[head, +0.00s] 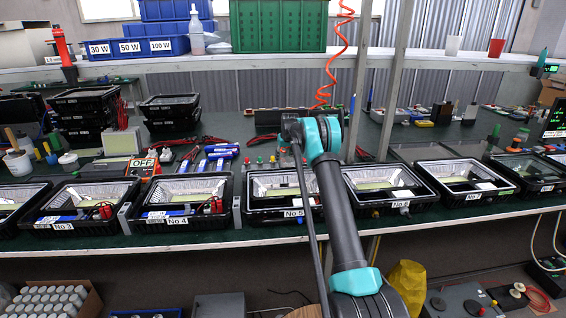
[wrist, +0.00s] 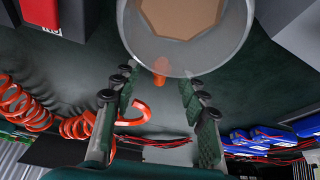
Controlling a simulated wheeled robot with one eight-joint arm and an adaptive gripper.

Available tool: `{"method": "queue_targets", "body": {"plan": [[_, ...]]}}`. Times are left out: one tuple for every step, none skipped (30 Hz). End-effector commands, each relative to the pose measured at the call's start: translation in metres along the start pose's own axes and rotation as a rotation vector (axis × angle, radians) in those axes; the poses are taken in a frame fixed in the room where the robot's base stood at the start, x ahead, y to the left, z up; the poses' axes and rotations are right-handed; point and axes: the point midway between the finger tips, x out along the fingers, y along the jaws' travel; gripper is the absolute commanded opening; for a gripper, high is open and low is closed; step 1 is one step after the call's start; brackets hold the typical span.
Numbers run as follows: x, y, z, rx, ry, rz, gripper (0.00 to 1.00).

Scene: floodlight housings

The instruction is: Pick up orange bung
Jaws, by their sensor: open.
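The orange bung (wrist: 161,67) is a small, rounded orange piece in the wrist view. It shows at the edge of a round grey-white container (wrist: 190,50), overlapping its rim; I cannot tell whether it is touching it. My gripper (wrist: 157,82) is open, with a dark padded finger on either side of the bung's line. The bung lies just beyond the fingertips, and nothing is between the pads. In the head view my arm reaches over the bench near housing No 5 (head: 292,213). There my gripper is mostly hidden behind the arm, and I cannot make out the bung.
Blue cylinders (wrist: 262,138) lie to the right in the wrist view, and a coiled orange hose (wrist: 40,115) is to the left. A dark box with a red part (wrist: 45,14) is at upper left. In the head view, a row of floodlight housings (head: 182,200) lines the bench front.

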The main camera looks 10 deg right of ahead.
Motion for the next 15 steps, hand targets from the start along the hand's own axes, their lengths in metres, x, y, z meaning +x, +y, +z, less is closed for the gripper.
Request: {"method": "queue_targets", "body": {"plan": [[0.0040,-0.0002,-0.0001,0.000,0.000,0.000,0.44],[0.0055,-0.0002,0.0000,0.000,0.000,0.000,0.44],[0.0066,-0.0002,0.0000,0.000,0.000,0.000,0.44],[0.0070,-0.0003,0.0000,0.000,0.000,0.000,0.44],[0.0071,-0.0003,0.0000,0.000,0.000,0.000,0.44],[0.0071,-0.0003,0.0001,0.000,0.000,0.000,0.44],[0.0070,-0.0003,0.0001,0.000,0.000,0.000,0.44],[0.0070,-0.0003,0.0001,0.000,0.000,0.000,0.44],[0.0069,-0.0003,0.0001,0.000,0.000,0.000,0.44],[0.0069,-0.0003,0.0001,0.000,0.000,0.000,0.41],[0.0069,-0.0003,0.0001,0.000,0.000,0.000,0.37],[0.0068,-0.0003,0.0001,0.000,0.000,0.000,0.32],[0.0068,-0.0003,0.0001,0.000,0.000,0.000,0.29],[0.0068,-0.0003,0.0001,0.000,0.000,0.000,0.25],[0.0068,-0.0003,0.0001,0.000,0.000,0.000,0.20]]}}
